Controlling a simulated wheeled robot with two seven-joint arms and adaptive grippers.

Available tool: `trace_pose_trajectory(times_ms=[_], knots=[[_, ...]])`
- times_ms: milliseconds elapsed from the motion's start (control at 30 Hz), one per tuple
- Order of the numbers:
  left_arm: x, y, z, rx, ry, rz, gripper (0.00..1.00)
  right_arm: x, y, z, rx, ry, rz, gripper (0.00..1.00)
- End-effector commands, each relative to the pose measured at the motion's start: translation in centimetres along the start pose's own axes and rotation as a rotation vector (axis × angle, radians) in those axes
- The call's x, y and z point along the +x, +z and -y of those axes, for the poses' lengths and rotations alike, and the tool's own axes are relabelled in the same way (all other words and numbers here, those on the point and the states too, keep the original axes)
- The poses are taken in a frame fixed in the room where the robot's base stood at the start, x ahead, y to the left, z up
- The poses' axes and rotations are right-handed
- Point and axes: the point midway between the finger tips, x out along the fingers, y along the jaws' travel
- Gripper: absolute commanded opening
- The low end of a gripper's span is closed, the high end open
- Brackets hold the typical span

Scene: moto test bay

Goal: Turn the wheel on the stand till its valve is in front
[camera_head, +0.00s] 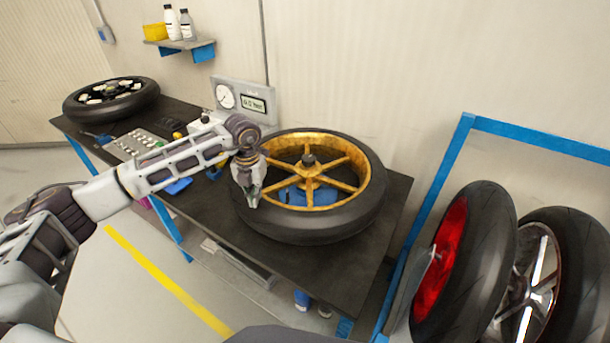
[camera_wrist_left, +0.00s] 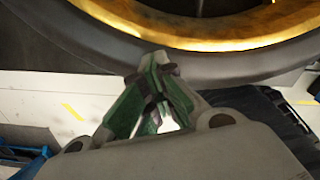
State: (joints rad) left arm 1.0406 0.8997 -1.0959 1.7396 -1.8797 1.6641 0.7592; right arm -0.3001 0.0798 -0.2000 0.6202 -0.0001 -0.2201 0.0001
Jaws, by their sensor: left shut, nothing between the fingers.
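The wheel (camera_head: 310,229) lies flat on a stand on the dark bench, with a black tyre and a gold spoked rim (camera_head: 335,196). A dark hub cap (camera_head: 308,160) stands at its centre. I cannot make out the valve in either view. My left gripper (camera_head: 252,205) points down at the wheel's left side, over or beside the tyre, its fingers shut and empty. In the left wrist view the closed fingertips (camera_wrist_left: 152,75) appear against the tyre (camera_wrist_left: 200,66), with the gold rim (camera_wrist_left: 200,42) beyond; contact cannot be told. My right gripper is not in view.
The dark bench (camera_head: 385,215) also holds another tyre (camera_head: 115,102), a tray of small parts (camera_head: 135,145) and a gauge box (camera_head: 243,100) behind the wheel. A blue-framed rack (camera_head: 445,170) with upright wheels (camera_head: 480,265) stands close on the right. A wall shelf (camera_head: 185,45) holds bottles.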

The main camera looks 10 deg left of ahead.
Motion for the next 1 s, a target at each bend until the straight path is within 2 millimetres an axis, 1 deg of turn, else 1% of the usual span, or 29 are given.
trace_pose_trajectory(times_ms=[33, 200, 633, 767, 1000], knots=[[0.5, 0.0, -0.4, -0.003, 0.004, -0.007, 0.0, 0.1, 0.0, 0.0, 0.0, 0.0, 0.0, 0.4], [0.4, 0.2, -0.9, -0.002, 0.004, -0.007, 0.0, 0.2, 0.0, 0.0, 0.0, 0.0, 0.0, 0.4], [0.3, 0.3, -0.9, -0.001, 0.004, -0.008, 0.0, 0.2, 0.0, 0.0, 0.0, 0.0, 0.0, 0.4], [-0.1, 0.3, -0.9, 0.0, 0.003, -0.008, 0.0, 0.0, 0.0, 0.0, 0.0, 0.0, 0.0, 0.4], [-1.5, 0.4, -0.9, -0.001, 0.002, -0.004, 0.0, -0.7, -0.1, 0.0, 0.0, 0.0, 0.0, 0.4]])
